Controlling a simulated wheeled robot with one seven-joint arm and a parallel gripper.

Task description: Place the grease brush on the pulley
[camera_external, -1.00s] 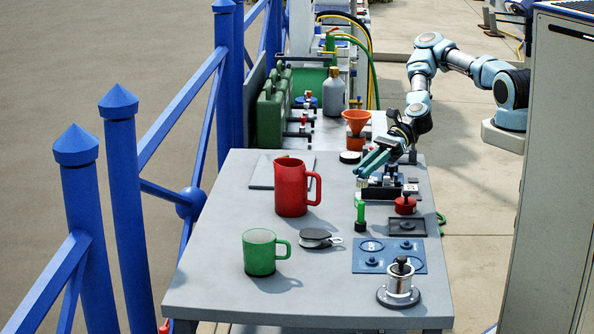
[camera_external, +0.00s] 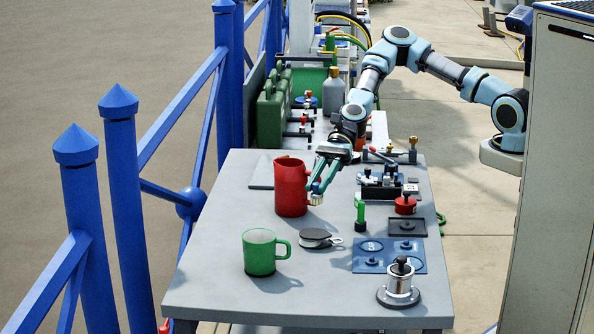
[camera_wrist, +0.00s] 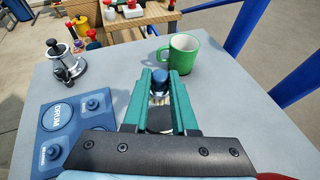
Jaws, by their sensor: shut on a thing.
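My gripper (camera_external: 317,190) is shut on the grease brush (camera_external: 316,199), held above the table just right of the red jug. Only the brush's pale lower end shows clearly there. In the wrist view its blue top and metallic part (camera_wrist: 160,84) sit between my green fingertips (camera_wrist: 160,76). The pulley (camera_external: 315,237), a dark rounded block with a pale side and a metal loop on its right, lies flat on the table. It is below the brush in the external view, with a visible gap between them. In the wrist view it is partly hidden between my fingers.
The red jug (camera_external: 289,188) stands close to my gripper's left. A green mug (camera_external: 259,254) stands near the pulley, front left. A blue tray (camera_external: 376,262), a metal winch (camera_external: 399,284) and a green-handled tool (camera_external: 360,214) stand to the right. The front middle table is clear.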

